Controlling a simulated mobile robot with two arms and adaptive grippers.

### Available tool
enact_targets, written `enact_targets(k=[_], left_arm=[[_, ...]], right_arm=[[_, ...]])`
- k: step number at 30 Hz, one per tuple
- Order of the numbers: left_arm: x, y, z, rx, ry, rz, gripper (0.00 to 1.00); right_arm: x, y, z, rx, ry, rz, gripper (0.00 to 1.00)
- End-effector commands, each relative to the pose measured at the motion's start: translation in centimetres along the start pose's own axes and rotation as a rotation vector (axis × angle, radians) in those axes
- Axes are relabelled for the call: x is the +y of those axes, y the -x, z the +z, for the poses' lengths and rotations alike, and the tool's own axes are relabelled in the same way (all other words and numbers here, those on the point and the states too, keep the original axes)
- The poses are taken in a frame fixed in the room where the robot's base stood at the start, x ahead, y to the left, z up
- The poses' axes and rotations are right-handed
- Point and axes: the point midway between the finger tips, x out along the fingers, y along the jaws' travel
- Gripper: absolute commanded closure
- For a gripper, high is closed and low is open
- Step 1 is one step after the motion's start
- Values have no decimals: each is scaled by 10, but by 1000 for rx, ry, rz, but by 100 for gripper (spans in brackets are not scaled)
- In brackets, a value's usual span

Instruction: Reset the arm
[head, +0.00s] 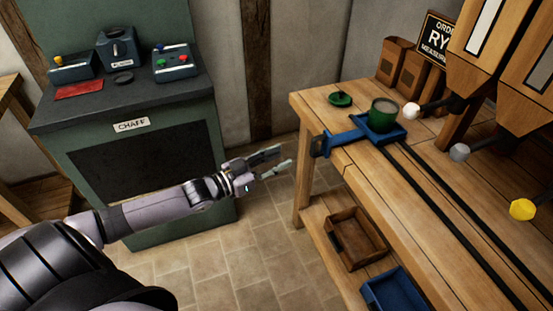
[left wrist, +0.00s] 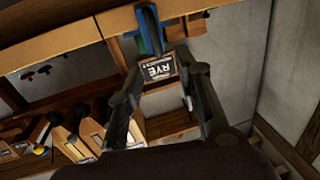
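My left arm (head: 150,207) reaches in from the left of the head view. Its gripper (head: 286,156) is over the floor between the green chaff cabinet and the wooden bench. The gripper is open, with a gap between its fingers and nothing in it. In the left wrist view the two fingers (left wrist: 162,62) stand apart and empty. The blue sliding carriage (head: 376,128) with a green cup (head: 383,113) is on the bench, right of the gripper and apart from it. My right gripper is not in view.
The wooden bench (head: 335,104) has a lower shelf with a brown tray (head: 352,240) and a blue tray (head: 398,290). Hoppers with knobs hang above it. The cabinet (head: 215,150) bears control boxes. Tiled floor lies between.

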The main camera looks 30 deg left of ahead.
Motion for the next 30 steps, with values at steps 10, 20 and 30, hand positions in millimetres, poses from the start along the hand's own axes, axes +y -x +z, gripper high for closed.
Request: enact_targets(k=[10,20,30], left_arm=[[0,0,0,0,0,0,68],[-26,14,76,-131,-6,-117,68],[-17,118,311,-620,18,-338,68]], right_arm=[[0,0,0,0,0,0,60],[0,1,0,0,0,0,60],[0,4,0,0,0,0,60]])
